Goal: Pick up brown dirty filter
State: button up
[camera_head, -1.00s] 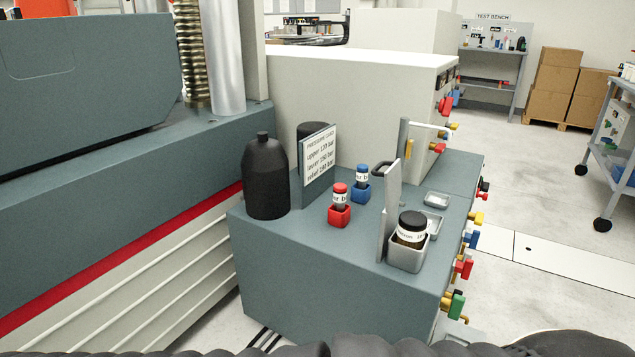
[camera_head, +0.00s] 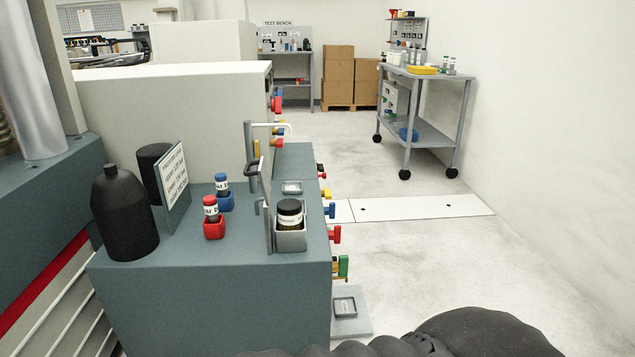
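No thing that I can clearly name as the brown dirty filter shows. A jar (camera_head: 289,219) with a black lid, a white label and dark brownish contents stands upright in a square metal holder (camera_head: 291,240) on the grey-blue cabinet top (camera_head: 215,263). I cannot tell whether the filter is tied to this jar. My gripper is not in view.
A black bottle (camera_head: 122,217), a sign (camera_head: 174,175), a red holder (camera_head: 214,229) and a blue holder (camera_head: 225,202) with small vials share the cabinet top. Coloured valves (camera_head: 334,234) jut from its right side. A wheeled cart (camera_head: 424,132) stands back right.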

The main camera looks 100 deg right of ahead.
aim_at(290, 216)
jog(key=z, duration=3.3)
jog(key=i, duration=1)
jog(key=z, duration=0.5)
jog(key=k, duration=1.45)
jog(key=u, duration=0.95)
jog(key=i, duration=0.45)
